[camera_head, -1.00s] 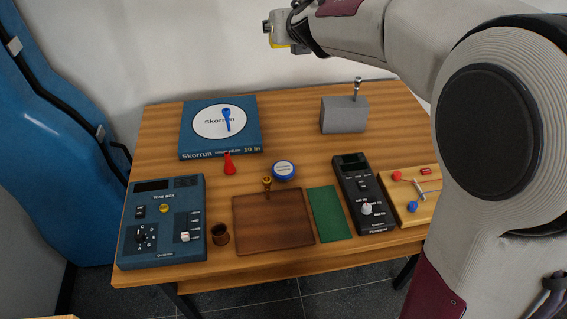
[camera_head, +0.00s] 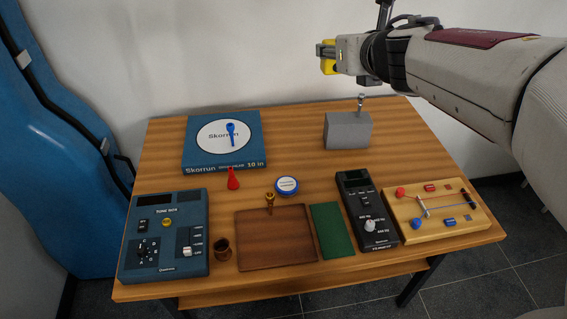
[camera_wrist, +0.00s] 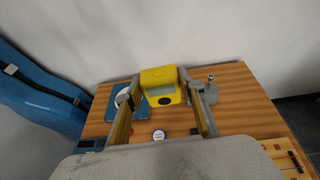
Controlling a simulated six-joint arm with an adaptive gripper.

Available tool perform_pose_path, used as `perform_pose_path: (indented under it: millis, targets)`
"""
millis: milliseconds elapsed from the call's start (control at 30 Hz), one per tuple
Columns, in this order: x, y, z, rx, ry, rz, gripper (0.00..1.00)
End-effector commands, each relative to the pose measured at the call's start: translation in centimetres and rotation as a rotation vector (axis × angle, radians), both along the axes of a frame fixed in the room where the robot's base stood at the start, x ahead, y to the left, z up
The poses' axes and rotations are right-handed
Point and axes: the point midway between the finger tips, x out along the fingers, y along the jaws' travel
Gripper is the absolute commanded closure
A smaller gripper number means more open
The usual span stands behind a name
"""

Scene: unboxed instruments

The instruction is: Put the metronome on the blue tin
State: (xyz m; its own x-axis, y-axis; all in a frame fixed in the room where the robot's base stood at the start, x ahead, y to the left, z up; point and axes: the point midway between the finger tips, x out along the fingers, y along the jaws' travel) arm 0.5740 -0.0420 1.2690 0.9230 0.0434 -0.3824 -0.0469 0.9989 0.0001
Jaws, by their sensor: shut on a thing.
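The metronome, a small yellow device with a grey screen and a dark round spot, is held between the two fingers of my gripper (camera_wrist: 162,98) in the wrist view, where its yellow case (camera_wrist: 157,75) faces me. In the head view my gripper (camera_head: 326,51) is high above the back of the table, and the yellow metronome (camera_head: 327,67) shows partly behind its fingers. The blue tin (camera_head: 287,186), small and round with a white label on top, stands on the table well below my gripper. The tin also shows in the wrist view (camera_wrist: 158,135), with its top clear.
A grey block (camera_head: 347,131) with a metal peg stands at the back right. A blue flat box (camera_head: 199,163) lies back left. A red mouthpiece-like piece (camera_head: 233,180) and a brass one (camera_head: 269,199) are near the tin. A wooden tray (camera_head: 275,240) and black device (camera_head: 365,215) are in front.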

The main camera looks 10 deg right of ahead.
Motion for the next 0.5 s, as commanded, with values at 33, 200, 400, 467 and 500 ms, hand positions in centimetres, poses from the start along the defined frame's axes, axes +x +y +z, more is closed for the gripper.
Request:
perform_pose_path:
  millis: [33, 200, 400, 467, 500]
  targets:
    - [-0.4, -0.3, -0.2, 0.002, 0.000, 0.001, 0.85]
    - [-1.1, -0.6, -1.3, 0.003, 0.001, 0.019, 0.85]
    - [-1.6, -0.8, -3.0, 0.003, 0.002, 0.050, 0.85]
    - [-1.6, -0.8, -3.6, 0.003, 0.002, 0.062, 0.85]
    - [-1.6, -0.8, -4.1, 0.003, 0.003, 0.070, 0.85]
